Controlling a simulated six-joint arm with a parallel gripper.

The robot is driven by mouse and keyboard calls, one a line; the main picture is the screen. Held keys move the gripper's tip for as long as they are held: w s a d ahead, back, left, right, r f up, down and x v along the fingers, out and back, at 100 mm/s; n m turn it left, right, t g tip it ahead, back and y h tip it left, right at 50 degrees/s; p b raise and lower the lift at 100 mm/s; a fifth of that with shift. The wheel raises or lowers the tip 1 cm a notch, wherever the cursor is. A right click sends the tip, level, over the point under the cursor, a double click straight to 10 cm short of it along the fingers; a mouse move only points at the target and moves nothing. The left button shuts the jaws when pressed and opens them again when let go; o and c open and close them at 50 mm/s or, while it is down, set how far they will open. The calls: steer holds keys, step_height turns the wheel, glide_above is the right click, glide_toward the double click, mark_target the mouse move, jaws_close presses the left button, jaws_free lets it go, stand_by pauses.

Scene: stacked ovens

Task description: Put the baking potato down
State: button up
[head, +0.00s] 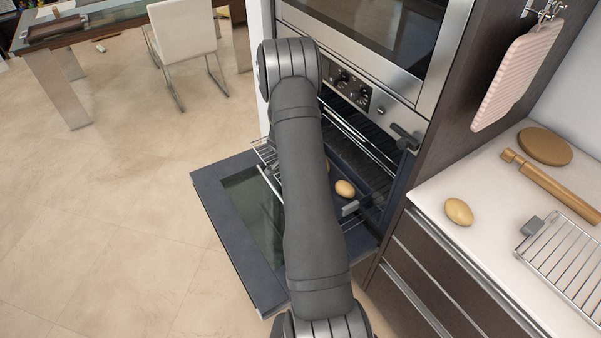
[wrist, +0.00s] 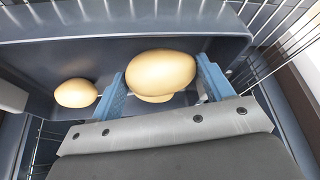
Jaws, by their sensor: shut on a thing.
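In the wrist view my gripper (wrist: 162,78) is shut on a tan, oval baking potato (wrist: 160,70), with one blue finger on each side of it. The held potato is over or inside a dark baking tray (wrist: 60,55); whether it touches the tray floor I cannot tell. A second tan shape shows just under it, perhaps another potato. Another potato (wrist: 76,93) lies in the tray to the left. In the head view a potato (head: 345,188) shows in the tray beside my arm. My arm hides the gripper there.
The lower oven's door (head: 215,195) is folded down open, and wire racks (head: 265,153) show around the tray. Another potato (head: 458,211) lies on the white counter (head: 440,190) at right, near a rolling pin (head: 550,185), a round board (head: 545,147) and a wire rack (head: 565,255).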

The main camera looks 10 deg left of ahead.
steer(key=shift+f, duration=1.3)
steer(key=shift+f, duration=0.1)
steer(key=o, duration=1)
steer(key=shift+o, duration=0.2)
steer(key=v, duration=1.2)
steer(key=x, duration=1.2)
steer(key=shift+f, duration=0.1)
steer(key=shift+r, duration=0.2)
